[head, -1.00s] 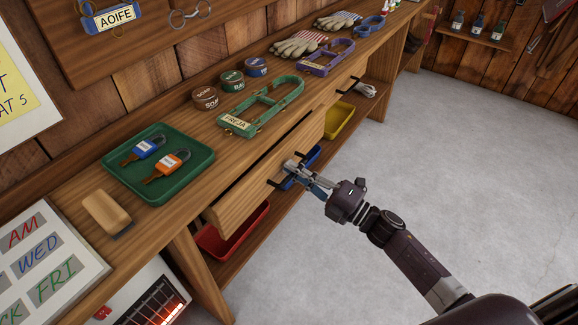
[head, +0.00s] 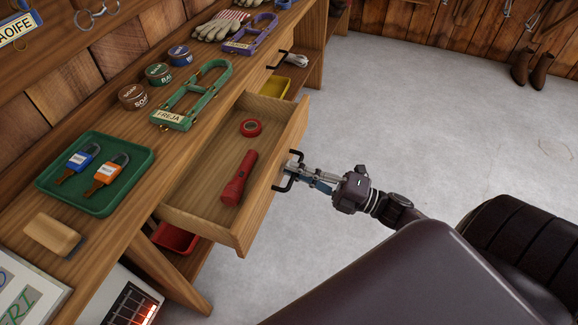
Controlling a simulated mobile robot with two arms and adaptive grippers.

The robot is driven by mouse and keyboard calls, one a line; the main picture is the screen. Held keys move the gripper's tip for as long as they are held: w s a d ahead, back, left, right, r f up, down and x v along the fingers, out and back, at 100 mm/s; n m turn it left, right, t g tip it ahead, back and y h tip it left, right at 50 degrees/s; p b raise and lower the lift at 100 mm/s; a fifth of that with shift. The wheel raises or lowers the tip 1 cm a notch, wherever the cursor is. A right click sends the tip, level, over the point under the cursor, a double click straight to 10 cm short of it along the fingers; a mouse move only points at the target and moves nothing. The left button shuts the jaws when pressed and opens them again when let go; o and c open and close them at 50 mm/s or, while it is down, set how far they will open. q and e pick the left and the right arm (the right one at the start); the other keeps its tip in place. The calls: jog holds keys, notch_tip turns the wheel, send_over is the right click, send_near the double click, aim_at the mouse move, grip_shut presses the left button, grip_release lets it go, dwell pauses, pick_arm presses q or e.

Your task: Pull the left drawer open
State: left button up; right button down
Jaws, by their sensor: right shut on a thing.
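The left drawer (head: 208,181) stands well out from the wooden bench, and its inside shows. A red flashlight (head: 239,178) and a red ring-shaped roll (head: 251,127) lie in it. My right gripper (head: 298,172) is at the drawer's front, shut on its black handle (head: 282,186). My left gripper is not in view.
On the bench top are a green tray (head: 49,192) with two padlocks, a brush (head: 53,234), several tins and a green frame tagged FREJA (head: 172,118). A red bin (head: 176,238) sits on the shelf below.

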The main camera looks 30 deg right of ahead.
jog(key=c, duration=2.3)
grip_release()
jog(key=shift+c, duration=0.2)
jog(key=v, duration=1.2)
jog(key=shift+w, duration=0.1)
